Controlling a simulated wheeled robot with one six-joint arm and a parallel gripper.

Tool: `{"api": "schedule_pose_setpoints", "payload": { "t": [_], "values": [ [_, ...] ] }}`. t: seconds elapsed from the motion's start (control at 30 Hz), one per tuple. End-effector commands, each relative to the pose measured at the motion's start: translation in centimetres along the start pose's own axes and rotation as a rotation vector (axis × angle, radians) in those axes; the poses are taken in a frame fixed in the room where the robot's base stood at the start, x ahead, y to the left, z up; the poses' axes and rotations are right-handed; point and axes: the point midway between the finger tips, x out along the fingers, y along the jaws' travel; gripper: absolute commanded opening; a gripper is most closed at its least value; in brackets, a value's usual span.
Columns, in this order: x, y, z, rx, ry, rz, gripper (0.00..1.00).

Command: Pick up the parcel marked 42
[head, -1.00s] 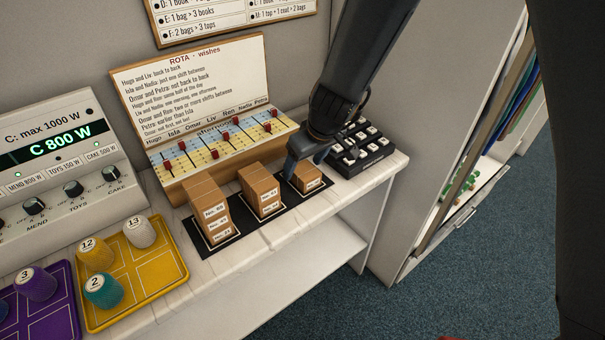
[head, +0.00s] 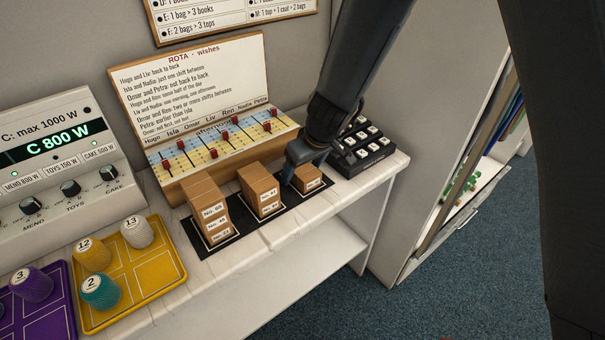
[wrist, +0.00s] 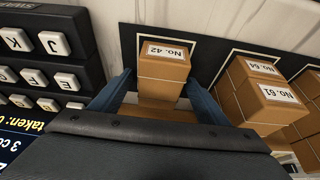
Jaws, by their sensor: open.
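The parcel marked 42 (wrist: 164,72) is a small brown box with a white "No. 42" label, in the wrist view's upper middle. In the head view it is the low single parcel (head: 309,180) at the right end of the black mat (head: 285,218). My gripper (wrist: 160,86) is open, with one blue finger on each side of this parcel. Gaps or contact at the fingers are hard to judge. In the head view my gripper (head: 304,167) is down at the parcel, partly hiding its back and left side.
A stack with No. 61 (wrist: 279,94) on its top box stands close beside, and a taller stack (head: 208,205) is further left. A black button panel (head: 361,148) stands close on the right. The rota board (head: 215,148) rises behind. The white shelf's front edge (head: 290,238) is clear.

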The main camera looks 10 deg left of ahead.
Motion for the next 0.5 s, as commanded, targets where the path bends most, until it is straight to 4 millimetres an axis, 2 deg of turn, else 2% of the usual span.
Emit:
{"api": "schedule_pose_setpoints", "payload": {
  "t": [0.07, 0.33, 0.5],
  "values": [
    [0.09, 0.0, 0.03, 0.0, 0.0, 0.0, 0.69],
    [0.03, -0.02, 0.02, -0.001, 0.0, 0.0, 0.23],
    [0.01, -0.01, -0.01, -0.001, 0.0, 0.0, 0.21]
  ]
}}
